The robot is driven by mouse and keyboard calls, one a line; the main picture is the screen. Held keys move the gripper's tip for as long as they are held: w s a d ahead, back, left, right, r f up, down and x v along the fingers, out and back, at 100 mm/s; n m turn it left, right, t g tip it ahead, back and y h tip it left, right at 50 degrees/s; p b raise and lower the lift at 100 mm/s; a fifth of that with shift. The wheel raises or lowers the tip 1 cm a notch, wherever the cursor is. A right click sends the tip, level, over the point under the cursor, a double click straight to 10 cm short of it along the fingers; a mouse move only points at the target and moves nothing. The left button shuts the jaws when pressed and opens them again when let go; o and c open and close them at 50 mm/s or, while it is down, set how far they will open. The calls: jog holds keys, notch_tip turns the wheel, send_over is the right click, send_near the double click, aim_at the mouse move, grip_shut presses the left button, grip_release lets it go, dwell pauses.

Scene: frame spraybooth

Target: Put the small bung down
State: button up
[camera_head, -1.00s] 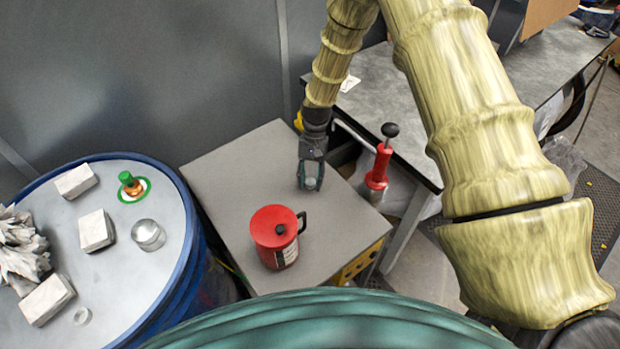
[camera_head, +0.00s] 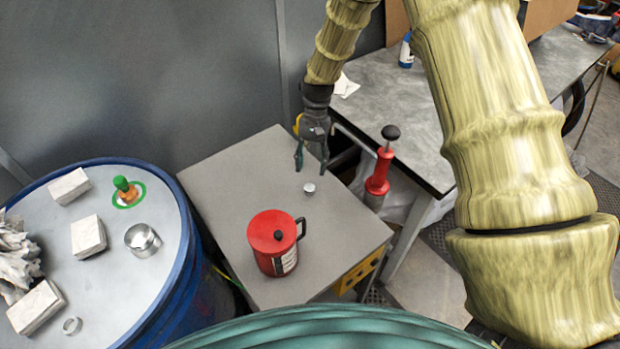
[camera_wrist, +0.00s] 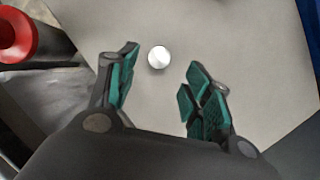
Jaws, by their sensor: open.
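The small bung (camera_head: 309,187) is a small silvery round piece on the grey top of the cabinet (camera_head: 230,180). In the wrist view the bung (camera_wrist: 159,57) shows as a bright disc just beyond and between the spread fingertips, touching neither. My gripper (camera_head: 311,168) is open and empty, just behind the bung in the head view. Its green-padded fingers also show wide apart in the wrist view (camera_wrist: 158,75).
A red can with a black handle (camera_head: 275,243) stands on the cabinet's front part. A red plunger-like tool (camera_head: 379,172) stands to the right. At left, a blue drum (camera_head: 180,275) carries pale blocks, a metal ring and a green-and-orange piece. The cabinet top's left part is clear.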

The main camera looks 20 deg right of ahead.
jog(key=shift+b+v, duration=0.65)
jog(key=shift+v, duration=1.85)
